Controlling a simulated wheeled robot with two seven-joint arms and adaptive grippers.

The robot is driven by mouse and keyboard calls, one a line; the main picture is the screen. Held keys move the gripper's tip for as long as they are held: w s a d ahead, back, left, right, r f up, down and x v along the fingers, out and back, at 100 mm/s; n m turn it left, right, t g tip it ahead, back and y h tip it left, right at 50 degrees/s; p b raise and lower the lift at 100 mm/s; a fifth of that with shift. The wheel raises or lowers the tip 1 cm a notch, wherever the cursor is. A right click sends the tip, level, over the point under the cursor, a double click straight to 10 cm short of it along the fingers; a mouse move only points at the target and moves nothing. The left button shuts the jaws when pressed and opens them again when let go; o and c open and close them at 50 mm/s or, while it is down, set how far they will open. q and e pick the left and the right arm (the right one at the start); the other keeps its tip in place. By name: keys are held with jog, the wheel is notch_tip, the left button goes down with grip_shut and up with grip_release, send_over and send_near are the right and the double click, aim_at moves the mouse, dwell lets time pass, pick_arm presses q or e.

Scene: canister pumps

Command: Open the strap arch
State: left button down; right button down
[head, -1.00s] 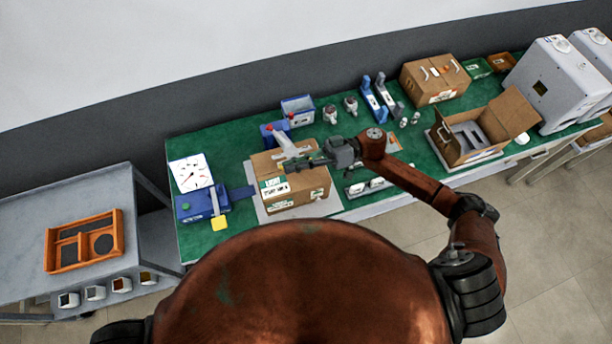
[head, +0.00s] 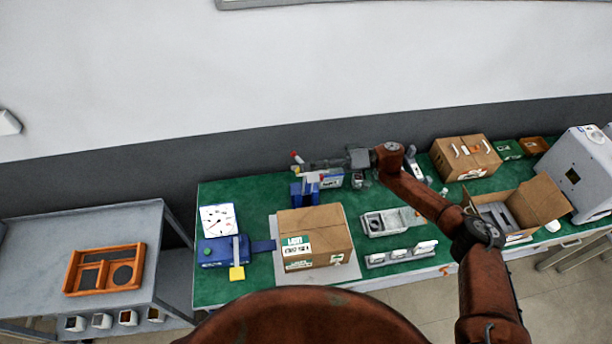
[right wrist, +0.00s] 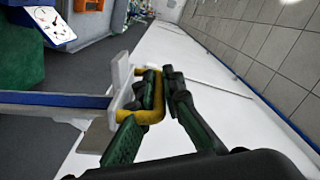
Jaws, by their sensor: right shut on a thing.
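The strap arch (head: 312,178) is a pale frame with red ends, standing raised at the blue hinge block (head: 304,194) behind the closed carton (head: 315,230). My right gripper (head: 308,165) reaches in from the right at the arch's top. In the right wrist view, the fingers of my right gripper (right wrist: 164,92) are shut on a yellow U-shaped handle (right wrist: 158,108). This handle is fixed to a white end piece (right wrist: 118,100) on a blue bar (right wrist: 60,99). My left gripper is not in view.
The carton stands on a pale plate (head: 350,272) on the green bench (head: 262,192).

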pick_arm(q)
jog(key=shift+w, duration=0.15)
pick_arm(e)
jog(key=shift+w+r, duration=0.1)
jog(key=shift+w, duration=0.15)
jog(key=c, duration=2.3)
grip_release()
jog(key=shift+c, duration=0.2)
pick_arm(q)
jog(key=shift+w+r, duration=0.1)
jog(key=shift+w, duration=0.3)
pick_arm(e)
jog(key=shift+d, duration=0.25)
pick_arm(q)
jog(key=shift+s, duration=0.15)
pick_arm(e)
jog(key=w+d, duration=0.2)
jog(key=d, duration=0.9)
jog(key=shift+w+d, duration=0.15)
